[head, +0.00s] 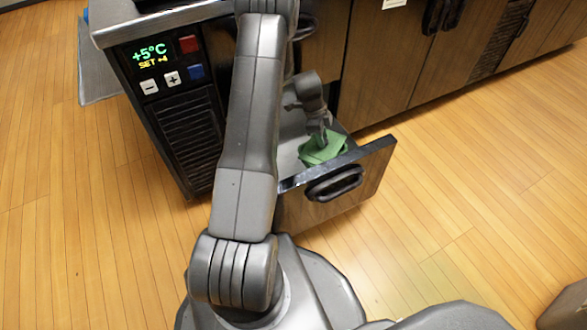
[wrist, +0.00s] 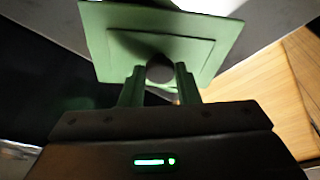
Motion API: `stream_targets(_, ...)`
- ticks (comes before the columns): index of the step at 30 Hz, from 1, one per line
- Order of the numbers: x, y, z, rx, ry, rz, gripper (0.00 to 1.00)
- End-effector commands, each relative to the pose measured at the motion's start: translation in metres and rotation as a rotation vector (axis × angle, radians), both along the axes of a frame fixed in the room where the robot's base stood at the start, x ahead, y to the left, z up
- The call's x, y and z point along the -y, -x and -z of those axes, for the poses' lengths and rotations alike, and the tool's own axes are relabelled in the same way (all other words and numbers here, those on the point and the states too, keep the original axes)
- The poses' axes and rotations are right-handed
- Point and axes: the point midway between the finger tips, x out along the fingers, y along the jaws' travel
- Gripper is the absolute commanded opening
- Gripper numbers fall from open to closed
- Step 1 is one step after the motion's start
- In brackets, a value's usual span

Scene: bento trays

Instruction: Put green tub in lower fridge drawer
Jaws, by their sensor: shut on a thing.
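The green tub (head: 323,148) is inside the open lower fridge drawer (head: 372,152), in the right part near its front panel. My gripper (head: 323,137) is over the tub and shut on it. In the wrist view the green tub (wrist: 205,30) shows as a square lid-like top, tilted in the picture. My gripper's two fingers (wrist: 159,82) reach its near part, where a round dark knob or hole sits between them. Whether the tub rests on the drawer floor is hard to tell.
The drawer's front has a black handle (head: 335,184). A fridge control panel (head: 160,62) reading +5°C is at the left. Closed cabinet doors (head: 420,50) run along the back right. The wooden floor (head: 470,180) right of the drawer is clear.

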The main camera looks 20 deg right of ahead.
Motion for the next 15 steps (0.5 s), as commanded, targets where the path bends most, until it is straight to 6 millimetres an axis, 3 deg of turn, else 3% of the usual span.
stream_targets(1,0.006,0.003,0.012,0.001,0.001,0.032,0.0)
stream_targets(8,0.015,0.011,0.028,0.0,0.0,0.096,0.0)
stream_targets(15,0.015,0.011,0.069,-0.001,-0.001,0.097,0.0)
